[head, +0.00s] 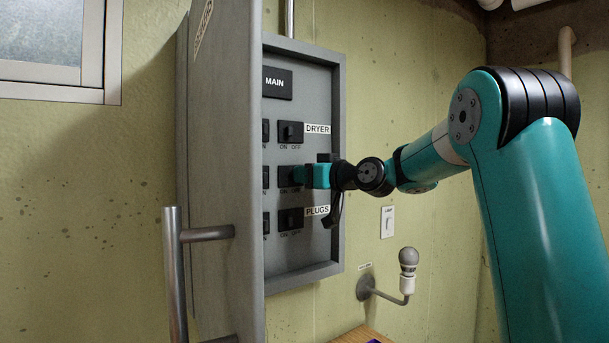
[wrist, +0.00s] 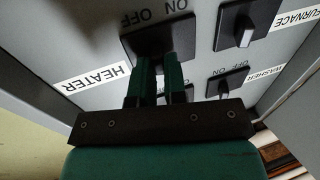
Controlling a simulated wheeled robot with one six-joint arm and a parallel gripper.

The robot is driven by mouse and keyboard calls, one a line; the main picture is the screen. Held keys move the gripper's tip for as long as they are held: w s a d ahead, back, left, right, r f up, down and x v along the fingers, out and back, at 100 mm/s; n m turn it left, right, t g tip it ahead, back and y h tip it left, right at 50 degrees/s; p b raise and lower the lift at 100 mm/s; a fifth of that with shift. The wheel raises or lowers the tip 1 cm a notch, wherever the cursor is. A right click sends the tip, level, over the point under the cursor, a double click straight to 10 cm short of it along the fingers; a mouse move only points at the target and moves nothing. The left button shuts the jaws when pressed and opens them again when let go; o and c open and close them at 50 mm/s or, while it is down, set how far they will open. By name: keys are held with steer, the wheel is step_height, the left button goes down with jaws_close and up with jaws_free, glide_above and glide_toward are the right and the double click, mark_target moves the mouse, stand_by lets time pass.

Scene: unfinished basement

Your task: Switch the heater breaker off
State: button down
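The heater breaker (wrist: 140,42) is a black block on the grey panel. Its white HEATER label (wrist: 92,78) shows in the wrist view, where the writing is turned over. In the head view the breaker (head: 284,177) is in the middle row, between DRYER and PLUGS, and my gripper hides its label. My gripper's two teal fingers (wrist: 160,72) reach the breaker face with a narrow gap between them, and look closed around its lever. The lever itself is hidden, so I cannot tell its side. My gripper (head: 297,176) comes in from the right in the head view.
The furnace breaker (wrist: 246,24) and washer breaker (wrist: 227,82) are close by. The dryer breaker (head: 290,133) is above and the plugs breaker (head: 290,219) below. The open panel door (head: 222,150) with its handle (head: 174,275) stands left. A lamp (head: 408,258) sits below right.

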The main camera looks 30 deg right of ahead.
steer(key=n+y, duration=0.1)
steer(key=d+n+g+y+b, duration=0.1)
steer(key=y, duration=0.1)
steer(key=shift+w+b, duration=0.15)
steer(key=shift+b, duration=0.15)
steer(key=c, duration=1.2)
jaws_free()
steer(key=shift+o, duration=0.2)
steer(key=shift+r, duration=0.15)
